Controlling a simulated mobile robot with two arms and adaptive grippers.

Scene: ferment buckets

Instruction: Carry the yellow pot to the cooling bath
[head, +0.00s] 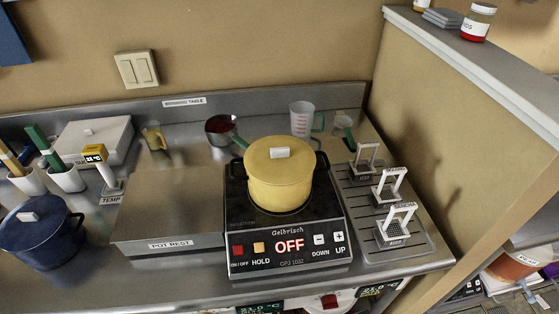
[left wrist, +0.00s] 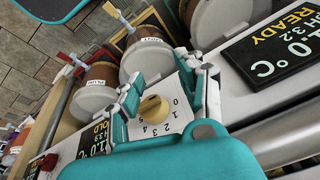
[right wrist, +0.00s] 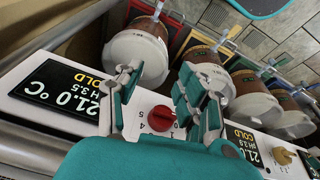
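The yellow pot (head: 279,182) stands upright on the black induction cooker (head: 247,233), its lid on. The lid has a pale knob, and dark handles stick out at both sides. The cooker display reads OFF. I cannot make out the cooling bath in any view. My left gripper (left wrist: 165,92) is open and empty in the left wrist view, over a white panel with a yellow knob (left wrist: 153,108). My right gripper (right wrist: 160,88) is open and empty in the right wrist view, near a red knob (right wrist: 161,118). Neither gripper shows in the head view.
Left of the cooker is the bare steel POT REST (head: 170,206); a blue pot (head: 41,231) stands farther left. A red saucepan (head: 221,130) and measuring jug (head: 301,118) are behind. Below are white-lidded buckets (right wrist: 136,57).

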